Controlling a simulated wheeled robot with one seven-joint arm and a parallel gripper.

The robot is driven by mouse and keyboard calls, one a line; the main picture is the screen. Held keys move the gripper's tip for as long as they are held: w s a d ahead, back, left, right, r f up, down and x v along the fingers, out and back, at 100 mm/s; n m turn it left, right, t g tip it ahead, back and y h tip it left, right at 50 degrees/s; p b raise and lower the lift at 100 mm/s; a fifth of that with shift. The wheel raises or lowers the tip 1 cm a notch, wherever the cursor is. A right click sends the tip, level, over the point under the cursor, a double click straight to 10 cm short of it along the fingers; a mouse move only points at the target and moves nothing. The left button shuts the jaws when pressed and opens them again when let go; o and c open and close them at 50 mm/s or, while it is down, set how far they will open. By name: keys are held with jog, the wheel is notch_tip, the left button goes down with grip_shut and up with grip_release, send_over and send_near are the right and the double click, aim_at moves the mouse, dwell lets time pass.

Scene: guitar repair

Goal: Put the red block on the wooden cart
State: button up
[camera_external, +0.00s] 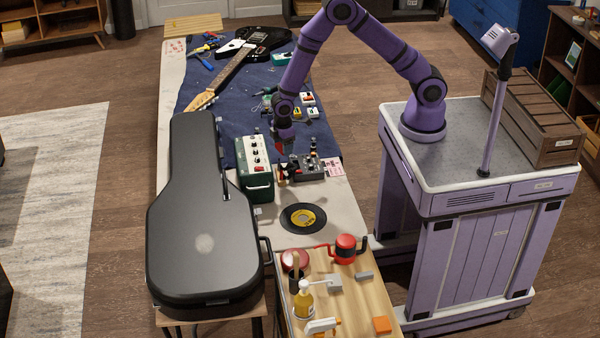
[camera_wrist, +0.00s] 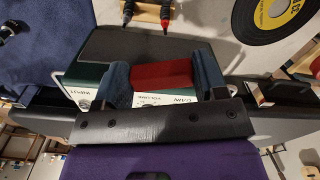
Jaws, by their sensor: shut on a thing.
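My gripper (camera_external: 284,141) is shut on the red block. In the wrist view, the red block (camera_wrist: 162,74) sits between the two blue fingers of my gripper (camera_wrist: 163,80). In the external view only a small red patch of the block (camera_external: 277,147) shows at the fingertips, above the workbench near the green amplifier box. The wooden cart (camera_external: 356,303) with its light wood top stands at the bottom middle of the external view, well in front of my gripper.
A black guitar case (camera_external: 200,220) lies left. A record (camera_external: 303,218) lies between my gripper and the cart.

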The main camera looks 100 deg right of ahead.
jog(key=s+a+n, duration=0.3)
jog(key=a, duration=0.8)
jog(key=s+a+n, duration=0.2)
jog(key=s+a, duration=0.2)
jog(key=a, duration=0.7)
jog(key=s+a+n, duration=0.3)
jog(key=a, duration=0.8)
jog(key=s+a+n, duration=0.6)
jog(key=s+a, duration=1.1)
jog(key=s, duration=0.3)
send_over(367, 287)
notch_tip(367, 287, down, 10)
jog(key=shift+f, duration=1.75)
jog(key=shift+f, duration=0.1)
